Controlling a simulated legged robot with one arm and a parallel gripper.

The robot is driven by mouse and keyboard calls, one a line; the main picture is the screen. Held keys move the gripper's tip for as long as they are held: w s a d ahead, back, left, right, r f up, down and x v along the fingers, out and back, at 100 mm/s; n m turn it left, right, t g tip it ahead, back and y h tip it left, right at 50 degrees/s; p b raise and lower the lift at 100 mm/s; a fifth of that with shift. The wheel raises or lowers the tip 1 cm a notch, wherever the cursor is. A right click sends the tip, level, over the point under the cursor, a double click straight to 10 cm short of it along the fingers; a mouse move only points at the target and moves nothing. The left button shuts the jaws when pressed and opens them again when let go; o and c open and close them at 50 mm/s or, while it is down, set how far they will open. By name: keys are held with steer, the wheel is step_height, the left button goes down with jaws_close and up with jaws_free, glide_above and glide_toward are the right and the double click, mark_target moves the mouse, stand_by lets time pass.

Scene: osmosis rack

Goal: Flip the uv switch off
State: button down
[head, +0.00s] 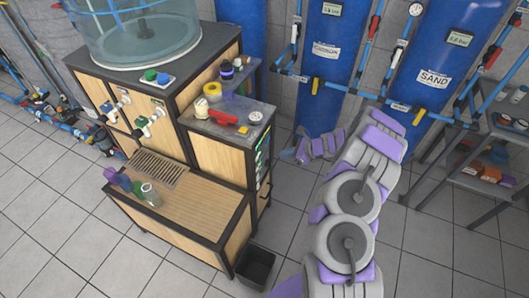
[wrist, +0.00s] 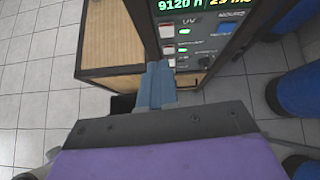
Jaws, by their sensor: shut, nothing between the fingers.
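The control panel (wrist: 205,45) is on the dark side face of the wooden cabinet, with lit green readouts at its top. It shows edge-on in the head view (head: 262,160). A UV label (wrist: 188,21) sits under the left readout. A pale switch (wrist: 167,31) is just below and left of that label, with more small switches under it; its on or off position is too small to tell. My gripper (wrist: 156,84) is shut and empty, its blue fingers in front of the panel's lower part. In the head view my gripper (head: 289,154) is right of the panel, apart from it.
A black bin (head: 256,266) stands on the floor by the cabinet. Tall blue tanks (head: 334,45) with pipes stand behind my arm. A metal shelf (head: 480,165) is at the right. A red-handled item (head: 217,116) lies on the cabinet top. Tiled floor is clear in front.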

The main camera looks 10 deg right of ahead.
steer(key=d+f+m, duration=0.1)
steer(key=d+f, duration=0.1)
steer(key=d, duration=0.1)
steer(key=b, duration=0.3)
glide_toward(258, 155)
steer(key=shift+d+f+x, duration=0.3)
steer(key=shift+x, duration=3.1)
steer(key=shift+r+p, duration=0.1)
steer(key=shift+p, duration=0.2)
steer(key=shift+w+r+p, duration=0.1)
steer(key=shift+r+p, duration=0.05)
steer(key=shift+p, duration=0.25)
steer(key=shift+a+f+h, duration=0.1)
steer(key=shift+f+h, duration=0.1)
steer(key=shift+h, duration=0.1)
steer(key=shift+r, duration=0.15)
